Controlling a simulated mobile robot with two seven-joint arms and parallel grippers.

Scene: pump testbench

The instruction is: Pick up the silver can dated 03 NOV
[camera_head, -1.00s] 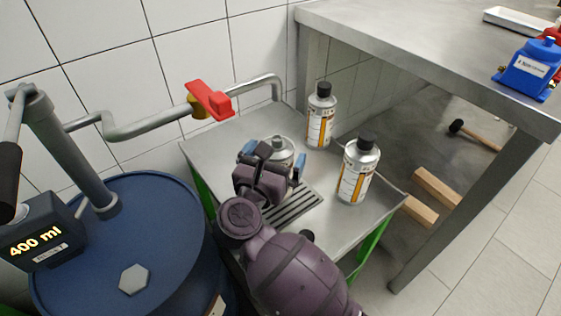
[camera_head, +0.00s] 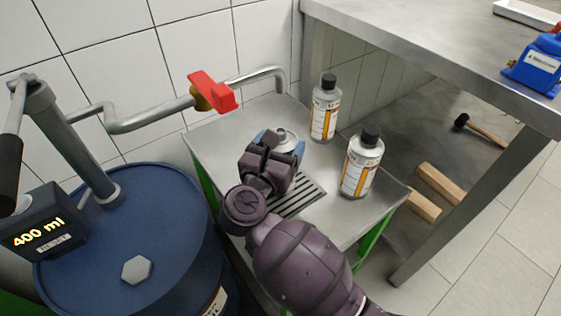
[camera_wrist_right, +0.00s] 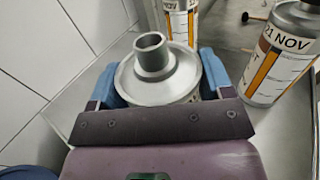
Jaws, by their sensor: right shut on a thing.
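A silver can (camera_head: 286,134) with an open neck and no cap stands on the metal cart top by the slotted grate. It also shows in the right wrist view (camera_wrist_right: 155,75). My right gripper (camera_head: 281,147) is shut on it, blue fingers (camera_wrist_right: 160,80) on both sides. Its label is hidden, so I cannot read its date. A black-capped silver can (camera_head: 361,163) to the right is dated 21 NOV in the right wrist view (camera_wrist_right: 283,55). Another black-capped can (camera_head: 324,110) stands behind; its date is unreadable. My left gripper is not in view.
A blue drum (camera_head: 130,220) with a pump and a 400 ml display (camera_head: 42,222) stands left. A pipe with a red valve handle (camera_head: 212,90) runs above the cart's back edge. A steel table (camera_head: 430,50) stands at the right, wooden blocks (camera_head: 440,184) beneath.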

